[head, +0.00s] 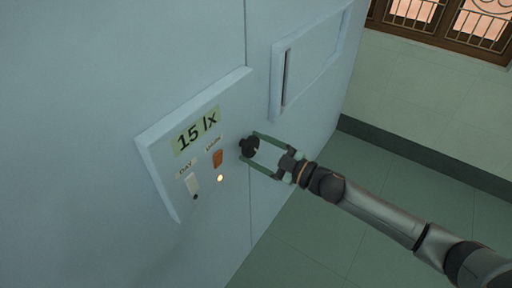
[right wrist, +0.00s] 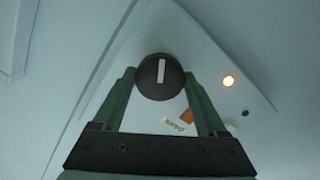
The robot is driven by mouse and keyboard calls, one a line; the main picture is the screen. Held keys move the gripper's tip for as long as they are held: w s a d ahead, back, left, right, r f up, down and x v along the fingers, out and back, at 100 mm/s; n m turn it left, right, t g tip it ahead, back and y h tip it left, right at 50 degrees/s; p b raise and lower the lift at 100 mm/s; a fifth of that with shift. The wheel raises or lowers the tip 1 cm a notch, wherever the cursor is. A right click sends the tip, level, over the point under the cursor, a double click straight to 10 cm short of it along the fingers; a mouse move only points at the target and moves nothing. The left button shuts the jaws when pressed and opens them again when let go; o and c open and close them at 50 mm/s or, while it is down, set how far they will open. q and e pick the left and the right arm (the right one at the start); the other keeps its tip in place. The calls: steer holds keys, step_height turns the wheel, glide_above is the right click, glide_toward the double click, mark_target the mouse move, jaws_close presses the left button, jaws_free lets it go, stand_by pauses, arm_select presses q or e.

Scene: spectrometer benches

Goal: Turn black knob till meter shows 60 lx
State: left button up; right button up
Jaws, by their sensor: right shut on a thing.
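The black knob (head: 250,146) is on the right part of a pale panel (head: 160,156) on the wall. In the right wrist view the knob (right wrist: 160,77) is round, with a white pointer line near upright. The meter (head: 197,130) above reads 15 lx. My right gripper (head: 252,150) is shut on the knob, one finger on each side of it; the fingers also show in the right wrist view (right wrist: 160,85). My left gripper is not in view.
Below the meter are a pale switch (head: 192,184) labelled DAY and an orange switch (head: 217,158) whose label is hard to read. A small lamp (head: 220,178) glows under the orange one. A framed recess (head: 312,60) is at the upper right. The floor (head: 330,225) is clear.

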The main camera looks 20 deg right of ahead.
steer(key=n, duration=0.3)
steer(key=shift+n, duration=0.4)
steer(key=n, duration=0.3)
steer(key=shift+n, duration=0.3)
steer(key=n+b, duration=0.1)
steer(key=n, duration=0.2)
steer(key=shift+f+n, duration=0.1)
steer(key=shift+n, duration=0.2)
steer(key=n+b, duration=0.1)
steer(key=n, duration=0.2)
steer(key=shift+n, duration=1.1)
steer(key=o, duration=1.3)
